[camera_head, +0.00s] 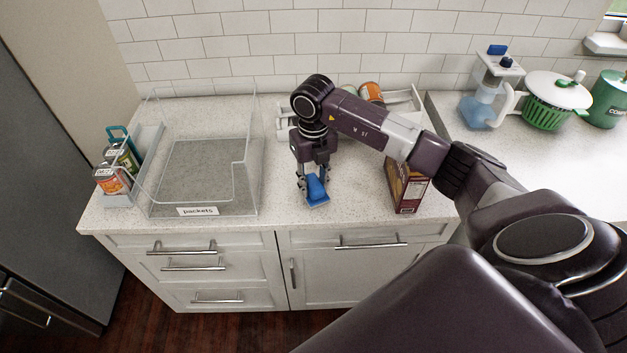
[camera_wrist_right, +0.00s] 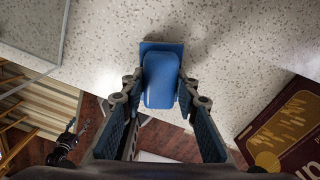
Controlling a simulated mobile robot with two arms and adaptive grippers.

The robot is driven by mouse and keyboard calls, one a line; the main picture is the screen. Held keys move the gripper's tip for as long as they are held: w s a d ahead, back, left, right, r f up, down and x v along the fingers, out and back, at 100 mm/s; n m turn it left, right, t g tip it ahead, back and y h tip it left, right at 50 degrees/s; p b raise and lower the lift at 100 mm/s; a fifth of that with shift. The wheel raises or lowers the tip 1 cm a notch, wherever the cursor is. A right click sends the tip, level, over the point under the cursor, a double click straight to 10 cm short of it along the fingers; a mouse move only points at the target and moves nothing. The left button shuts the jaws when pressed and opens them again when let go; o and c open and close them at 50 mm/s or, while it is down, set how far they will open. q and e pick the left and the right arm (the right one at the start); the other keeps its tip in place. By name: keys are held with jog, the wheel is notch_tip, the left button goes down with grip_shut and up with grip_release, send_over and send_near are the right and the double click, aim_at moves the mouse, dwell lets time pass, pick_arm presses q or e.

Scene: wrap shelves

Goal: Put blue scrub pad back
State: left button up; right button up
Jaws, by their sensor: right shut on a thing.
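The blue scrub pad (camera_head: 316,189) is a small blue block with a rounded handle part on a flat base. My right gripper (camera_head: 313,183) points down and is shut on it, near the front edge of the counter. In the right wrist view the scrub pad (camera_wrist_right: 162,80) sits between the two fingertips of the right gripper (camera_wrist_right: 160,95), over the speckled counter. Whether its base touches the counter is hard to tell.
A clear bin labelled "packets" (camera_head: 198,211) stands empty to the left, beside a rack of cans (camera_head: 113,180). A brown box (camera_head: 407,187) stands close right of the gripper. A white rack (camera_head: 403,103) with a can (camera_head: 371,93) is behind my arm.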

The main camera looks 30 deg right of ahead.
aim_at(313, 182)
jog(key=shift+f, duration=0.15)
jog(key=shift+f, duration=0.1)
jog(key=o, duration=1.1)
jog(key=shift+r+b, duration=0.3)
jog(key=shift+r, duration=0.2)
notch_tip(313, 182, up, 10)
jog(key=b, duration=0.3)
jog(key=shift+f, duration=0.1)
jog(key=shift+r, duration=0.75)
